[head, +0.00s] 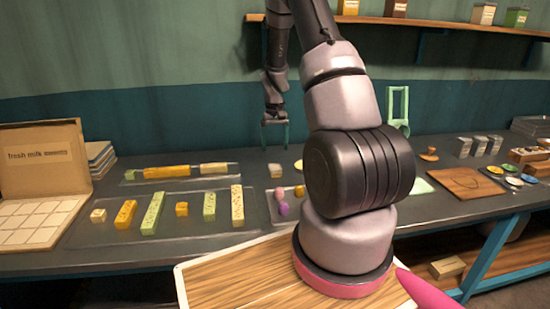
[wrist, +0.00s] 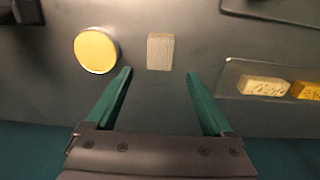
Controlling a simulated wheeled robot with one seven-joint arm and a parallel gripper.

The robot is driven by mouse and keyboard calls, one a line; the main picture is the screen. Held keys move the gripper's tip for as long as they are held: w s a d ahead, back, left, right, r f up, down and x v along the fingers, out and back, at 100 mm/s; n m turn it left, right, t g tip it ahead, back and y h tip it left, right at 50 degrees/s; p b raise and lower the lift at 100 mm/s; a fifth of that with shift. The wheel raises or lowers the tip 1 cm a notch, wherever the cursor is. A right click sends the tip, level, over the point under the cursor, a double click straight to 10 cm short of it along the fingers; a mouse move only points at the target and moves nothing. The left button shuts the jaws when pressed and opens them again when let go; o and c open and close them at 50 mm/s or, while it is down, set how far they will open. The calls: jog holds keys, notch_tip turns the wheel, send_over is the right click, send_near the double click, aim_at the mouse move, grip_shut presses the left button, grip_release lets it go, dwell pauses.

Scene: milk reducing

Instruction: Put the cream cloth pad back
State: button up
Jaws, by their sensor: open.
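The cream cloth pad (head: 275,170) is a small pale block lying on the dark counter, behind the tray of small pink and purple pieces. In the wrist view the pad (wrist: 160,52) looks woven and beige, just beyond the fingertips and roughly centred between them. My gripper (head: 275,149) is above the counter, near the pad. In the wrist view my gripper (wrist: 158,75) has its two green fingers wide apart with nothing between them. I cannot tell the exact height of the fingertips over the counter.
A round yellow dish (wrist: 96,50) lies close beside the pad. A clear tray (wrist: 232,78) with yellow bars is on the other side. An open carton (head: 42,185) stands at far left. A wooden board (head: 470,184) lies to the right. Bare counter surrounds the pad.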

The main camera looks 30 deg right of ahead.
jog(key=s+a+r+t, duration=0.1)
jog(key=s+a+r, duration=0.2)
jog(key=r, duration=0.5)
jog(key=s+a+r+t, duration=0.1)
jog(key=s+a+r, duration=0.2)
jog(key=r, duration=0.5)
jog(key=s+a+r+t, duration=0.1)
jog(key=s+a+r, duration=0.2)
jog(key=r, duration=0.6)
jog(key=s+a+r+t+y, duration=0.1)
jog(key=s+a+r+t, duration=0.1)
jog(key=s, duration=0.7)
jog(key=s+a+r+m+t+y, duration=0.1)
jog(key=s+a+r, duration=0.3)
jog(key=s, duration=0.5)
notch_tip(320, 180, up, 3)
jog(key=shift+s+a+f+t, duration=0.1)
jog(key=shift+s+a+t, duration=0.25)
jog(key=shift+t, duration=0.25)
jog(key=shift+w, duration=0.1)
